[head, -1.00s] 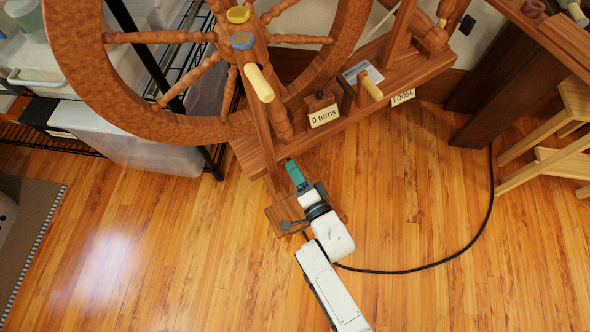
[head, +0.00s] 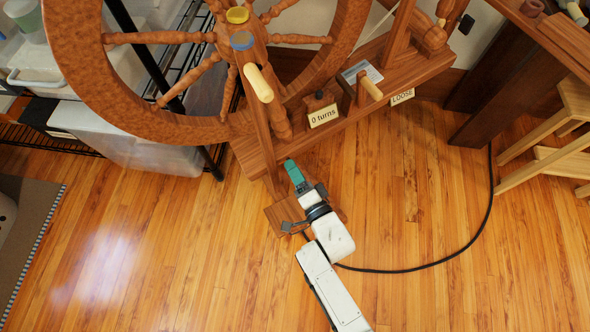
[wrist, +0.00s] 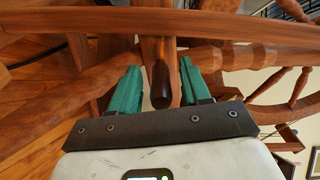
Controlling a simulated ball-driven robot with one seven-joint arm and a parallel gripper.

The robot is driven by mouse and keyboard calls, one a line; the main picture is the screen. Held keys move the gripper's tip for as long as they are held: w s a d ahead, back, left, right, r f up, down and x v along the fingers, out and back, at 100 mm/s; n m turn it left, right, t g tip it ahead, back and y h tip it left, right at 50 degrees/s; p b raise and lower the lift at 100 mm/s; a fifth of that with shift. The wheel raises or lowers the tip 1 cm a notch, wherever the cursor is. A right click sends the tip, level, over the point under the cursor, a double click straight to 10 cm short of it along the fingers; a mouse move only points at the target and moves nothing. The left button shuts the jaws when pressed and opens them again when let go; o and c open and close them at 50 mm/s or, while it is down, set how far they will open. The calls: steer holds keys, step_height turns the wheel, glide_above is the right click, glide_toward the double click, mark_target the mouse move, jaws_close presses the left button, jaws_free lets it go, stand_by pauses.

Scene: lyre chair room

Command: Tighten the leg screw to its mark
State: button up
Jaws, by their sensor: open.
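The wooden spinning wheel (head: 165,127) stands at the top of the head view. A tag reading "0 turns" (head: 323,115) is on its base beside a small dark knob (head: 319,97). A tag reading "LOOSE" (head: 402,97) is farther right. I cannot tell for sure which part is the leg screw. My gripper (head: 291,170) is in front of the base, over a wooden treadle board (head: 282,214). In the wrist view my gripper (wrist: 159,76) is open, and a dark round-ended wooden piece (wrist: 160,86) shows between its green fingers. Contact is not visible.
A black cable (head: 487,205) curves across the floor at right. A wooden stool (head: 545,160) and a dark bench stand at right. A rack with clear bins (head: 150,150) is at left, and a grey rug (head: 30,250) is below it. The middle floor is clear.

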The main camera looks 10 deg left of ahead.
steer(key=p+v, duration=0.3)
steer(key=v, duration=0.7)
steer(key=shift+s+d, duration=0.2)
